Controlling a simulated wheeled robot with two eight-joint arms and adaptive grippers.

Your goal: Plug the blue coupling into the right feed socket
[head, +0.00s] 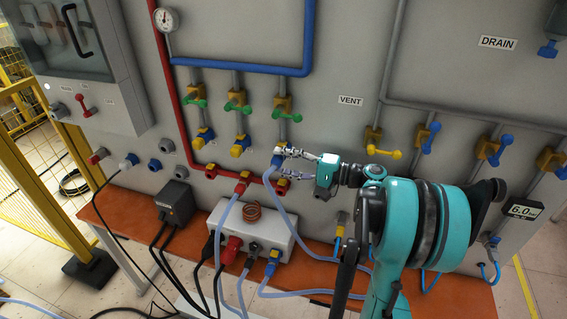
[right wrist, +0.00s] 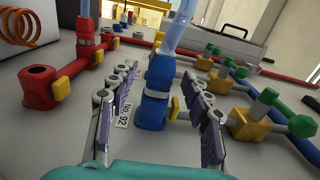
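The blue coupling (head: 278,160) sits at the rightmost of the three feed outlets under the green-handled valves, with a clear hose hanging from it. In the right wrist view the blue coupling (right wrist: 160,70) stands upright and in line on the blue right feed socket (right wrist: 151,112), and looks seated in it. My right gripper (head: 285,164) is open, with one finger on each side of the coupling. In the right wrist view its fingers (right wrist: 160,100) are spread with a gap on both sides. My left gripper is not in view.
Two other feed outlets (head: 205,137) (head: 239,147) are to the left. A red return socket (right wrist: 40,90) and a red coupling with a hose (right wrist: 86,55) are close by. A grey heater box with a copper coil (head: 252,211) stands on the orange bench (head: 135,215) below.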

